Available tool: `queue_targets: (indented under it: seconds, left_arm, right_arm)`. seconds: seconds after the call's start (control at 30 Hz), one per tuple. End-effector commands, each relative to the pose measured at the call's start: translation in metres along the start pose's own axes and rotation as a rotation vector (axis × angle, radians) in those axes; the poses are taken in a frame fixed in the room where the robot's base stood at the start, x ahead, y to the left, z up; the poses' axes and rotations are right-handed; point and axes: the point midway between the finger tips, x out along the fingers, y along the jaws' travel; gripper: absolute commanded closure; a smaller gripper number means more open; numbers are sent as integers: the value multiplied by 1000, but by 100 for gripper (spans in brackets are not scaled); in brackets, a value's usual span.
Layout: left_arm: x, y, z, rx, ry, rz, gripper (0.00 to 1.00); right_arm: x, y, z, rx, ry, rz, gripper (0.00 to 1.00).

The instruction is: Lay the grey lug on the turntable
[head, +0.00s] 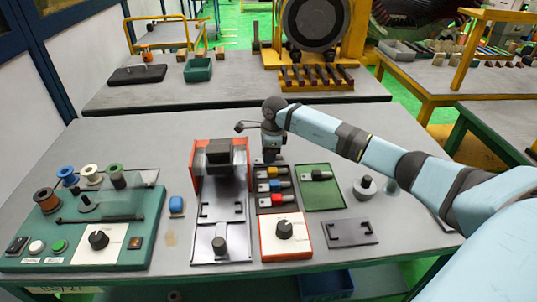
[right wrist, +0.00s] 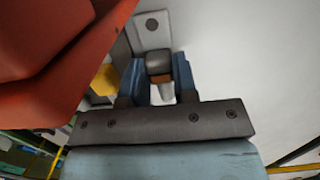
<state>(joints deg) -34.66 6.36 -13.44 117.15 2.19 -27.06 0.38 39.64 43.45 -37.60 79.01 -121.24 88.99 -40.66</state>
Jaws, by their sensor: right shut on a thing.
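My right gripper (head: 271,156) hangs above the back end of the dark lug tray, just right of the red-framed fixture. In the right wrist view its blue fingers (right wrist: 159,83) are shut on the grey lug (right wrist: 159,64), which has a dark grey block and a paler end below. In the head view the held lug is too hidden to make out. A round grey disc with a dark knob (head: 364,188) stands right of the green tray; I cannot tell if this is the turntable. My left gripper is not in view.
The dark tray (head: 263,201) holds red, yellow and blue lugs. A green tray (head: 333,199) holds a dark lug. The red-framed fixture (head: 197,182) stands close left of my gripper. A green board with spools (head: 150,225) lies left.

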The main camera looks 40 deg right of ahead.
Motion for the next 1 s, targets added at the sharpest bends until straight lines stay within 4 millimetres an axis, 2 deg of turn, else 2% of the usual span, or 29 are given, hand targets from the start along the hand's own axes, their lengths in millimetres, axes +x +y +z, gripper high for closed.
queue_targets:
  seconds: [0.37, 0.4, 0.5, 1.0]
  left_arm:
    - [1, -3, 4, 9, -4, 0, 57]
    - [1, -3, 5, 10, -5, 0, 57]
    - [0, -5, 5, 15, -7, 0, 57]
    - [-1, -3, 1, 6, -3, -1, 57]
  right_arm:
    - [6, -1, -1, 0, -1, -2, 97]
    - [6, -1, -1, 0, -1, -2, 71]
    - [5, 0, 0, 0, -1, -1, 48]
    - [5, 2, 0, -2, 1, 6, 48]
